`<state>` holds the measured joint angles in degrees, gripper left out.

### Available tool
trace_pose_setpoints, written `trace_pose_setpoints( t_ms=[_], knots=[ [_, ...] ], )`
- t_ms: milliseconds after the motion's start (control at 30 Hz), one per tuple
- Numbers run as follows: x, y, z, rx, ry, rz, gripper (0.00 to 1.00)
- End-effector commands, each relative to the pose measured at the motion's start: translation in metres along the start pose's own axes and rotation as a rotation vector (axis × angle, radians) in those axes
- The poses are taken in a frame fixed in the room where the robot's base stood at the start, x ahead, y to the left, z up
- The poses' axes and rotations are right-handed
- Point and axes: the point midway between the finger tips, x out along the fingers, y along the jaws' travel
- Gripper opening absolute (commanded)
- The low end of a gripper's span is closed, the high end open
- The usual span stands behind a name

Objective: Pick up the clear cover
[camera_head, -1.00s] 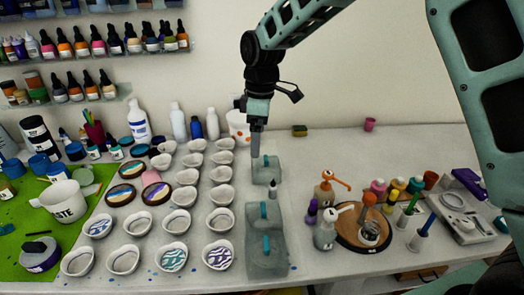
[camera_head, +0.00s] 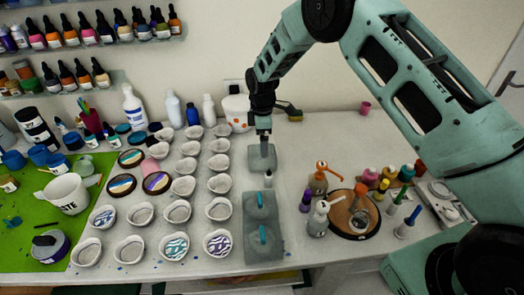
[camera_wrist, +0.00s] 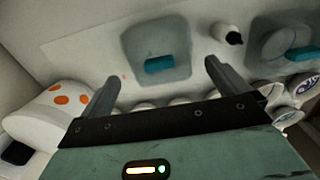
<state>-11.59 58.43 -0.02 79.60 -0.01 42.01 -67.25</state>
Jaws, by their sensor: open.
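A clear, greyish cover (camera_head: 253,164) with a teal handle lies on the table at the far end of a row of similar covers. In the wrist view the same cover (camera_wrist: 184,42) shows with its handle (camera_wrist: 160,64) between my fingers in the picture. My gripper (camera_head: 263,141) points down over this cover; it is open, with its fingers (camera_wrist: 161,74) apart and nothing held. The height left between fingertips and handle is hard to judge. Two more clear covers with teal handles stand nearer the front, the middle one (camera_head: 249,212) and the front one (camera_head: 250,248).
A small dark-capped bottle (camera_head: 268,179) stands between the far and middle covers. White bowls (camera_head: 219,211) fill the left side. A white tub with orange dots (camera_wrist: 50,106) is close behind. Pump bottles (camera_head: 318,218) and a round wooden board (camera_head: 345,228) stand to the right.

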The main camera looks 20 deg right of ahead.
Motion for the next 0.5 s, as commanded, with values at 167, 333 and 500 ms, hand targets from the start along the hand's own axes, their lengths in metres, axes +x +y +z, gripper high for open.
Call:
trace_pose_setpoints(
  t_ms=[167, 333, 500],
  knots=[
    [0.009, 0.000, 0.000, 0.001, 0.000, 0.000, 1.00],
    [0.025, 0.000, 0.000, 0.002, -0.002, -0.002, 1.00],
    [0.046, 0.001, 0.000, 0.001, 0.000, -0.001, 1.00]
  ],
)
